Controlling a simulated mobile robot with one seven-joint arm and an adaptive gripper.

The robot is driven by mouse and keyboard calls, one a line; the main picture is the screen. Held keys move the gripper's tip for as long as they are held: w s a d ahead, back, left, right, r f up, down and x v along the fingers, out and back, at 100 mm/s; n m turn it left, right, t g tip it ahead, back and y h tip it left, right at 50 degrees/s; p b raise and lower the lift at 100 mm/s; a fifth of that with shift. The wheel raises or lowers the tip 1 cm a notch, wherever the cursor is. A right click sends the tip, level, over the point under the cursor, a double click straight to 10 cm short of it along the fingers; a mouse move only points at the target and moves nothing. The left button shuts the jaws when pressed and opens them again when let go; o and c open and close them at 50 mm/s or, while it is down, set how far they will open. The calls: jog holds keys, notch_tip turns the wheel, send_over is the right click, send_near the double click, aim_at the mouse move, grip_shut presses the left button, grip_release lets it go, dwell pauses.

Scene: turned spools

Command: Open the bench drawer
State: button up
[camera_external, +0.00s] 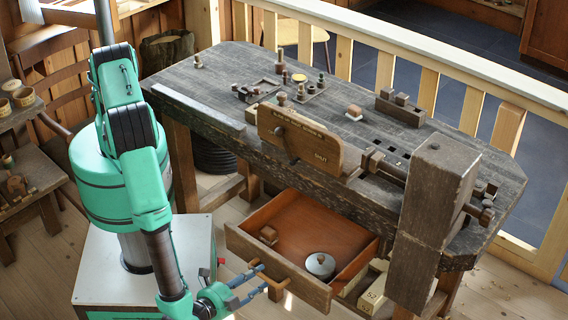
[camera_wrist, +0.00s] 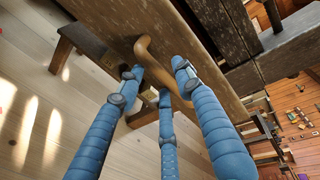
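The bench drawer (camera_external: 283,275) stands pulled out from under the bench in the external view. Its reddish-brown inside shows. A light wooden handle (camera_external: 268,278) is on its front. It shows as a curved bar in the wrist view (camera_wrist: 146,52). My gripper (camera_external: 246,288) is at this handle, in front of the drawer. In the wrist view, the blue fingers of my gripper (camera_wrist: 155,78) lie on either side of the handle, with their tips apart. Whether they press on the handle is not clear.
The workbench top (camera_external: 215,75) carries several small tools and blocks. A thick wooden vise post (camera_external: 432,220) stands right of the drawer. A numbered block (camera_external: 373,292) lies beside the drawer.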

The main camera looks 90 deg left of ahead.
jog(key=v, duration=1)
dwell(0.5)
jog(key=w+a+r+n+g+h, duration=0.1)
jog(key=w+a+r+n+g, duration=0.2)
jog(key=a+r, duration=0.6)
jog(key=w+a+r+g+h, duration=0.1)
jog(key=w+a+r+g, duration=0.2)
jog(key=w+a+r, duration=0.5)
jog(key=w+a+r+n+g+h, duration=0.15)
jog(key=a+r+g, duration=0.25)
jog(key=a+r, duration=0.55)
jog(key=s+a+r+n+h, duration=0.2)
jog(key=s+a+r+h, duration=0.2)
jog(key=a+r, duration=0.9)
jog(key=s+a+r+n+t+h, duration=0.1)
jog(key=s+a+r+t, duration=0.1)
jog(key=s+a+r, duration=0.2)
jog(key=s+a+r+n+t+h, duration=0.1)
jog(key=s+a+r+t+h, duration=0.1)
jog(key=s+a+r, duration=0.2)
jog(key=s+a, duration=0.3)
jog(key=s, duration=0.2)
jog(key=shift+s+a+r+t, duration=0.15)
jog(key=shift+s+r+t, duration=0.05)
jog(key=shift+r+t, duration=0.15)
